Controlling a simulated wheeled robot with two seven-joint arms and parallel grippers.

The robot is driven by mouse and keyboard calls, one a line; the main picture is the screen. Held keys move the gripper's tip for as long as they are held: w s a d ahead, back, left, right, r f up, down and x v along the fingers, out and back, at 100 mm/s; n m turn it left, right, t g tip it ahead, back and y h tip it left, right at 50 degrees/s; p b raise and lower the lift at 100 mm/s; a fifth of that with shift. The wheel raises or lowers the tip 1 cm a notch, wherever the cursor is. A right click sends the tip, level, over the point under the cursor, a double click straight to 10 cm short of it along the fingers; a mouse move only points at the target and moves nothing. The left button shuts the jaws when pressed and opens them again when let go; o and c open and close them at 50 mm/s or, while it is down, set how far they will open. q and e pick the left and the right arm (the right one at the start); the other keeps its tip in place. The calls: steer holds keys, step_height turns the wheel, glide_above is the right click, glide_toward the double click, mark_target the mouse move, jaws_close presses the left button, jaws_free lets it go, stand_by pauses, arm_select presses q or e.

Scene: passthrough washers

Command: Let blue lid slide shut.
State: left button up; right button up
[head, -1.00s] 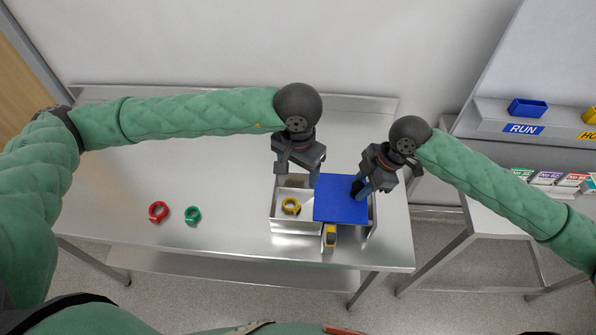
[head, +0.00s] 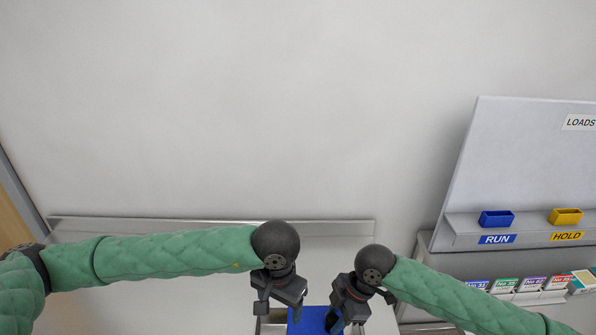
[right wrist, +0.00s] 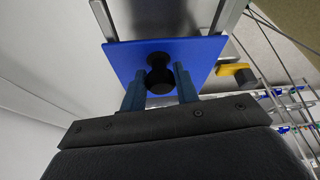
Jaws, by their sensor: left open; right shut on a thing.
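The blue lid (head: 312,319) shows only in part at the bottom edge of the head view. In the right wrist view the lid (right wrist: 200,52) is a flat blue plate with a black knob (right wrist: 159,72) on it. My right gripper (right wrist: 159,84) is shut on the knob, one blue finger on each side. In the head view my right gripper (head: 335,325) is over the lid's right part. My left gripper (head: 280,312) is open beside the lid's left part, with nothing visible in it. Most of the steel box under the lid is cut off or hidden.
A yellow and dark piece (right wrist: 234,73) lies beside the lid in the right wrist view. The back wall is bare.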

steer(key=shift+w+a+p, duration=0.1)
steer(key=shift+a+p, duration=1)
steer(key=shift+a, duration=3)
steer(key=o, duration=1.2)
steer(key=shift+c, duration=0.2)
